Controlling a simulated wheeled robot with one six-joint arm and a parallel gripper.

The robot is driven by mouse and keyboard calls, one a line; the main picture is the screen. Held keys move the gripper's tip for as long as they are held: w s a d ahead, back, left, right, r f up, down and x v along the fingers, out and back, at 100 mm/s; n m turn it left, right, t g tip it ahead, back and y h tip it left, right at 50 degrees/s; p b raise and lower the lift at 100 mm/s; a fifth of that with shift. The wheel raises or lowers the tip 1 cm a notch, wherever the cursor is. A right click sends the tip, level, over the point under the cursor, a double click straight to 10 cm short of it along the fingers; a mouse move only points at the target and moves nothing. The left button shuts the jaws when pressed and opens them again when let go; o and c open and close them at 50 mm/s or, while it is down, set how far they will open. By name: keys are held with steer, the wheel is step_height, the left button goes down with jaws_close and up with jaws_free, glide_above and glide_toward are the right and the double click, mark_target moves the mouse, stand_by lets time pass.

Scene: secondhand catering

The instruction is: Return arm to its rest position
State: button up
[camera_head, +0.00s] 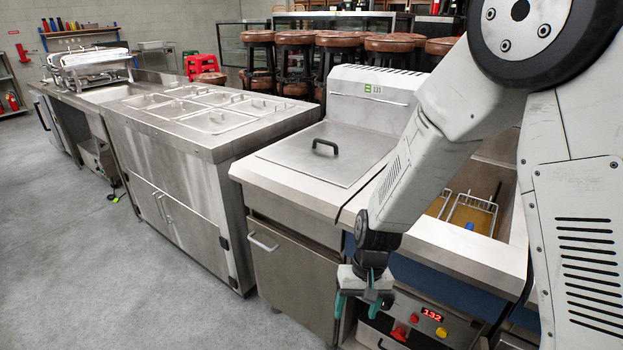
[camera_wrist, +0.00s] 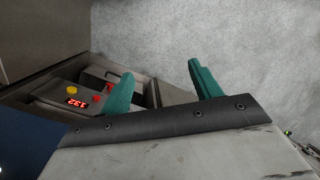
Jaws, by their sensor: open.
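My gripper (camera_head: 356,302) hangs in front of the fryer, pointing down, with its green fingers apart and nothing between them. In the wrist view the two green fingers (camera_wrist: 163,86) are spread, with grey floor and part of the fryer front beyond them. My white arm reaches down from the upper right in the head view and covers part of the fryer top. The fryer's control panel (camera_head: 421,318) with a red lit display is just right of my gripper; it also shows in the wrist view (camera_wrist: 76,102).
A closed fryer lid (camera_head: 322,153) with a black handle lies left of my arm. A fryer basket (camera_head: 472,213) sits in the open well. A steel counter with lidded pans (camera_head: 206,152) stands further left. Stools (camera_head: 296,42) are stacked behind. Grey floor (camera_head: 120,270) is open at left.

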steer(key=s+d+r+t, duration=0.1)
steer(key=s+d+r, duration=0.4)
steer(key=r, duration=0.4)
steer(key=s+d+r+t+h, duration=0.1)
steer(key=s+d+r, duration=0.5)
steer(key=s+r, duration=0.2)
steer(key=s+d+r+m+t, duration=0.1)
steer(key=s+d+r, duration=0.4)
steer(key=r, duration=0.7)
steer(key=shift+s+d+h, duration=0.2)
steer(key=shift+s+h, duration=0.1)
steer(key=shift+s, duration=0.55)
